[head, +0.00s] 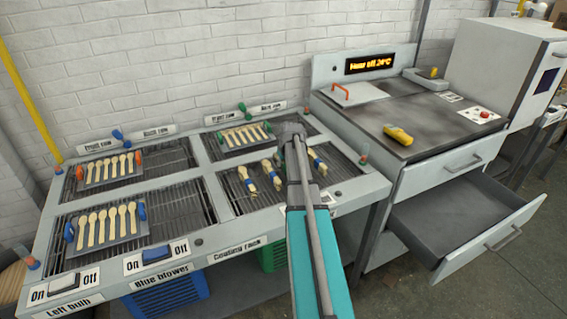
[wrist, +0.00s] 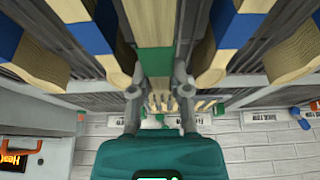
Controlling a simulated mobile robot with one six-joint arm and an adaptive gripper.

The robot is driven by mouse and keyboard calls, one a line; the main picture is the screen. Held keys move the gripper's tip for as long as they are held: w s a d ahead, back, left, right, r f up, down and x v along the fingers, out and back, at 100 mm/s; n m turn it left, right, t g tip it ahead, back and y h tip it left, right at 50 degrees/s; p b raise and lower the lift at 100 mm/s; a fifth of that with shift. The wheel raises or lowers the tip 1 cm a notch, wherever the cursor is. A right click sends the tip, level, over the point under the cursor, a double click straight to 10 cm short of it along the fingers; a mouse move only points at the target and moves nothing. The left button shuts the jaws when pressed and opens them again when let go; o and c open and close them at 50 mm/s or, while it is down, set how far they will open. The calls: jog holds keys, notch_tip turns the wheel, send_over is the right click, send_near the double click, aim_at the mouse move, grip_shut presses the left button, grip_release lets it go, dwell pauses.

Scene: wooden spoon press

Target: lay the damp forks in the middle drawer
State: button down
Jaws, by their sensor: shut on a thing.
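My gripper (wrist: 158,92) is shut on a wooden bundle (wrist: 153,88) with a green band (wrist: 155,62), in the right front bay of the cooling rack (head: 237,204). In the head view my arm hides the held bundle. Several blue-banded wooden bundles lie on either side of it, one at left (head: 247,180) and one at right (head: 316,160). I cannot tell fork tines or dampness. The bench at right has a pulled-out drawer (head: 465,222), empty where visible, below a shut drawer (head: 438,168). Whether the open one is the middle drawer is not clear.
Trays of wooden spoons lie in the other bays: green-ended (head: 245,135), orange-ended (head: 108,168) and blue-ended (head: 105,225). A yellow object (head: 398,134) and a lidded plate with a red handle (head: 343,98) are on the bench top. The open drawer juts out over the floor.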

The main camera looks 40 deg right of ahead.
jog(key=s+a+r+p, duration=0.9)
jog(key=s+r+p, duration=0.1)
jog(key=r, duration=0.1)
jog(key=shift+s+a, duration=0.15)
jog(key=shift+s, duration=0.1)
jog(key=shift+s, duration=0.1)
dwell(1.0)
